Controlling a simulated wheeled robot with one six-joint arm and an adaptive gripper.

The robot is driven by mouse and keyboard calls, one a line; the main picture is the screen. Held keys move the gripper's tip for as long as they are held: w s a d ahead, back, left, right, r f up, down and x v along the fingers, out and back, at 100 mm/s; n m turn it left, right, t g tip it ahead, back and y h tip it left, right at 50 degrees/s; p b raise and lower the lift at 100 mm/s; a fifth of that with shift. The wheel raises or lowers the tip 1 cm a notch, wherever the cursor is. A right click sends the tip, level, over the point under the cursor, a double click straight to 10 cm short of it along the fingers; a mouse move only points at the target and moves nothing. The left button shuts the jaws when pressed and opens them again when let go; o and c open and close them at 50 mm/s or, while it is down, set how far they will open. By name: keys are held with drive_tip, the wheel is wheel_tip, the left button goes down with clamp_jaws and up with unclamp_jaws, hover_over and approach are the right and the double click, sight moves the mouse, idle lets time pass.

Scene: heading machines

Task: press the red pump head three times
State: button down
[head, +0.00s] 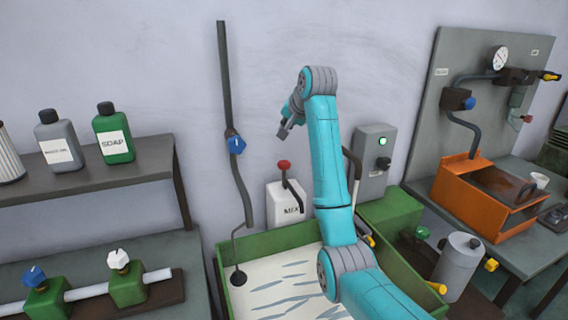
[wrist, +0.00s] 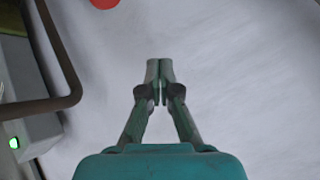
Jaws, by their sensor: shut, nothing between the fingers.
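The red pump head (head: 284,165) tops a white dispenser (head: 284,207) marked with black letters, against the wall behind the green basin. My gripper (head: 283,134) is up in front of the wall, above the pump head in the head view and apart from it. In the wrist view my gripper (wrist: 160,66) has its fingertips together with nothing between them. A round red shape, likely the pump head (wrist: 104,3), is cut off at the top edge there, left of the fingertips. My arm covers part of the area right of the dispenser.
A green basin (head: 227,287) with whitish liquid lies below. A grey box with a green light (head: 383,142) is on the wall to the right; a dark bent pipe (wrist: 74,75) shows in the wrist view. A vertical pipe with a blue valve (head: 236,145) stands left of the dispenser.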

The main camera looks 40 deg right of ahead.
sight(284, 162)
drive_tip(key=shift+f, duration=4.25)
drive_tip(key=shift+f, duration=0.2)
drive_tip(key=shift+f, duration=0.2)
drive_tip(key=shift+f, duration=1.3)
drive_tip(key=shift+r, duration=1.65)
drive_tip(key=shift+r, duration=2.5)
